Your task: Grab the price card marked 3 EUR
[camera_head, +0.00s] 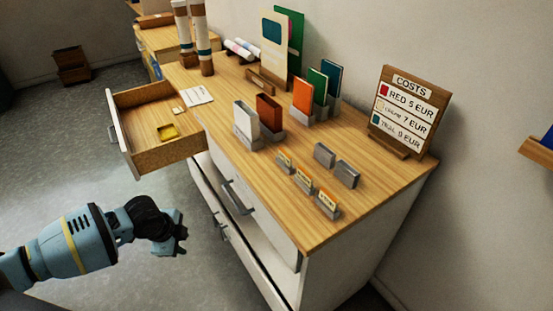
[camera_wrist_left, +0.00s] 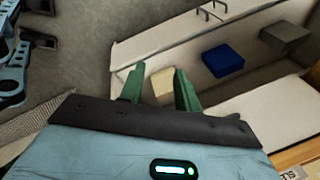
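Several small price cards stand in grey holders along the front of the wooden counter top (camera_head: 262,183): one nearest the back (camera_head: 285,160), one in the middle (camera_head: 304,180) and one nearest the right corner (camera_head: 327,201). Their print is too small to read, so I cannot tell which says 3 EUR. My left gripper (camera_head: 180,236) is in front of the counter, over the floor and well away from the cards. In the left wrist view its two green fingers (camera_wrist_left: 159,72) are apart, with nothing gripped. My right gripper is not in view.
A costs board (camera_head: 405,112) stands at the back right. Coloured cards (camera_head: 302,95) stand mid-counter. A blue block (camera_wrist_left: 222,60) and a cream block (camera_wrist_left: 162,85) lie in a white compartment.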

